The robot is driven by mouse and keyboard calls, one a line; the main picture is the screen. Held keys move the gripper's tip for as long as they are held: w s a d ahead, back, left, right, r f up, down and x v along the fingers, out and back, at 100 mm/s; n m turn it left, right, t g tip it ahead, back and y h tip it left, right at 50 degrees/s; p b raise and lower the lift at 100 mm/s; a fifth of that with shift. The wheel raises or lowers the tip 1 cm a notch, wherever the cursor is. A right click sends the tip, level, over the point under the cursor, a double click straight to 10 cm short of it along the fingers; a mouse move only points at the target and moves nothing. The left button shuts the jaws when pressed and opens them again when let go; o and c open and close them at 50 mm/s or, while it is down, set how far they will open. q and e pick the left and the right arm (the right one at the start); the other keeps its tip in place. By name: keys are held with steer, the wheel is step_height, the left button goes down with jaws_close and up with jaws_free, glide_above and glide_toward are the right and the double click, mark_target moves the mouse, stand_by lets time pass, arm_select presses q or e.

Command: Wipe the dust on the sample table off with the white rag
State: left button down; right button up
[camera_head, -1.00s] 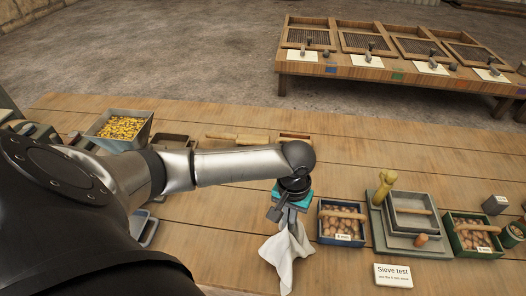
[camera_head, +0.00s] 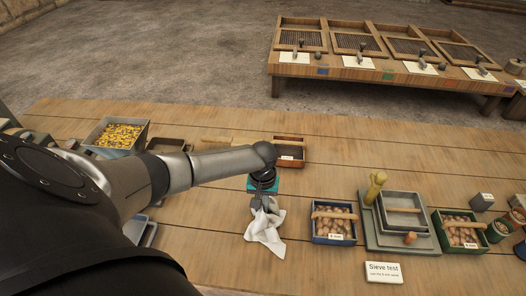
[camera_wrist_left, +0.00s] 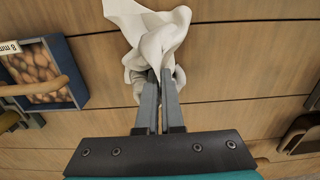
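The white rag (camera_head: 266,226) hangs crumpled from my left gripper (camera_head: 264,204), over the wooden sample table (camera_head: 330,265). In the left wrist view the gripper (camera_wrist_left: 160,78) has its two fingers close together, shut on the rag (camera_wrist_left: 150,35). Whether the rag touches the table is hard to tell. I cannot make out dust on the table in these views. My right gripper is not in view.
A blue box of nuts (camera_head: 334,222) stands just right of the rag. Beyond it are a grey sieve stand (camera_head: 425,240), a green box (camera_head: 462,232) and a "Sieve test" card (camera_head: 384,272).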

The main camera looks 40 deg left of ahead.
arm_select(q)
step_height(320, 180, down, 4)
steer(key=shift+f+b, duration=0.2)
steer(key=shift+b, duration=1.05)
jaws_free()
